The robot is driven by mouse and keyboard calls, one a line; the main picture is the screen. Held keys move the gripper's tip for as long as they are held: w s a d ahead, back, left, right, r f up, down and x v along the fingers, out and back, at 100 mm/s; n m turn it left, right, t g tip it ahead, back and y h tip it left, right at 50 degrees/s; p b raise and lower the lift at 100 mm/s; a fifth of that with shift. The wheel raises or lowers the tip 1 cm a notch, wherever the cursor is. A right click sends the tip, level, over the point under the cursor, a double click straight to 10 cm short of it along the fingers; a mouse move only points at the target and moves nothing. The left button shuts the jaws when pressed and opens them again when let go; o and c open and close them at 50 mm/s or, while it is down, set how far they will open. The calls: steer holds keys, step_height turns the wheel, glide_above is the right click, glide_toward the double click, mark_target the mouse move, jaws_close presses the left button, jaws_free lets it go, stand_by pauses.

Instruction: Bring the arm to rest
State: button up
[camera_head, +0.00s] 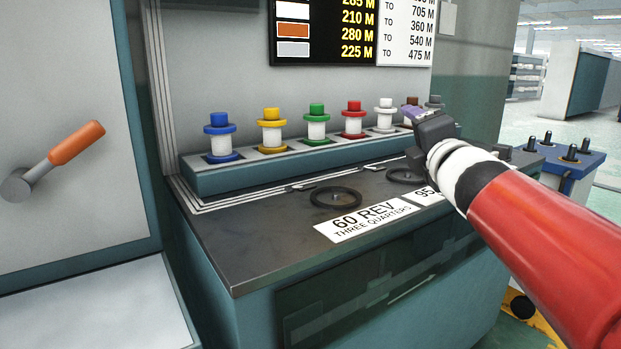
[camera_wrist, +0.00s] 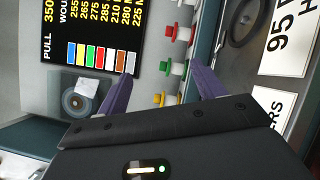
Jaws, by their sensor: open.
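My gripper (camera_wrist: 158,88) shows in the wrist view with its two purple fingers spread apart and nothing between them in reach. In the head view my gripper (camera_head: 408,108) is at the right end of the row of spools, above the dark worktop. My red arm reaches in from the lower right. The gripper hides part of the spools at the right end; whether it touches any of them I cannot tell.
A blue spool (camera_head: 220,138), yellow spool (camera_head: 272,131), green spool (camera_head: 317,124), red spool (camera_head: 353,119) and white spool (camera_head: 385,115) stand on a teal ledge (camera_head: 240,178). Dark rings (camera_head: 336,198) and a label (camera_head: 368,220) lie on the worktop (camera_head: 235,250). An orange-handled lever (camera_head: 76,142) is at left.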

steer(key=s+a+f+m+g+h+p, duration=0.2)
steer(key=s+f+m+g+p, duration=0.3)
steer(key=s+f+m+g, duration=0.8)
steer(key=s+a+f+m, duration=0.1)
steer(key=s+f+m, duration=0.9)
steer(key=s, duration=0.4)
steer(key=shift+f, duration=0.8)
